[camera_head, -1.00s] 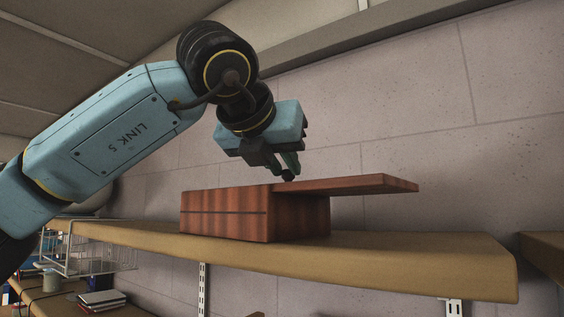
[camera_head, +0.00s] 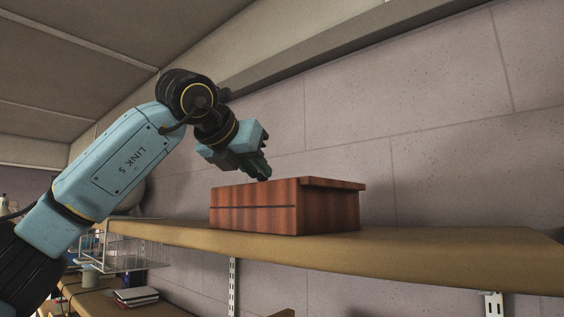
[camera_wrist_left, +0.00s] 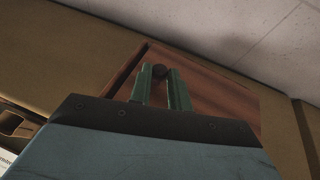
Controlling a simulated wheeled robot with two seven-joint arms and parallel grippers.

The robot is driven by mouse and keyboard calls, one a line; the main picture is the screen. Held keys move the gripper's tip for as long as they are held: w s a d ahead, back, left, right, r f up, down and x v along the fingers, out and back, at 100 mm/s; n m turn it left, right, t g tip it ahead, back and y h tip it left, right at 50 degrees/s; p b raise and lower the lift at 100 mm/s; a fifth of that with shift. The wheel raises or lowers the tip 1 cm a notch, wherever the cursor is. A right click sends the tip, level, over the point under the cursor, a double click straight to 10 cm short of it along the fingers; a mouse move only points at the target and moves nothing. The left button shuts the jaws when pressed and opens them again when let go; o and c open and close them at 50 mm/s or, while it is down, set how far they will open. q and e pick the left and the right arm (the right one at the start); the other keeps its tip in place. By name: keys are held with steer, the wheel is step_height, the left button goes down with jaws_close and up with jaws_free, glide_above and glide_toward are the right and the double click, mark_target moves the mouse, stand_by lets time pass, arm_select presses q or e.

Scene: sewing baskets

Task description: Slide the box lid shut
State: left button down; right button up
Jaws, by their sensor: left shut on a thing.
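The reddish-brown wooden box (camera_head: 252,209) stands on the shelf in the head view. Its flat lid (camera_head: 336,184) lies on top and juts out a little past the box's right end. My left gripper (camera_head: 264,177) is over the box top with its green fingers pointing down. In the left wrist view, its fingers (camera_wrist_left: 160,78) are closed around a small dark round knob (camera_wrist_left: 159,70) on the lid (camera_wrist_left: 218,94). The box's inside is hidden from the head camera. My right gripper is not in view.
The wooden shelf (camera_head: 430,250) is clear to the right of the box. A block wall (camera_head: 430,130) rises behind it. Below left are a white wire basket (camera_head: 138,251) and a stack of books (camera_head: 136,296).

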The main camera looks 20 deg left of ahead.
arm_select(q)
steer(key=shift+w+a, duration=0.2)
steer(key=shift+a, duration=0.25)
steer(key=shift+w+a, duration=0.2)
steer(key=shift+a, duration=0.25)
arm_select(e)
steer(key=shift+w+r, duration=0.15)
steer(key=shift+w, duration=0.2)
arm_select(q)
steer(key=c, duration=1.3)
jaws_free()
steer(key=shift+d, duration=0.1)
steer(key=b+v, duration=0.2)
steer(key=v, duration=1.1)
steer(key=shift+s+b, duration=0.2)
steer(key=shift+b, duration=0.1)
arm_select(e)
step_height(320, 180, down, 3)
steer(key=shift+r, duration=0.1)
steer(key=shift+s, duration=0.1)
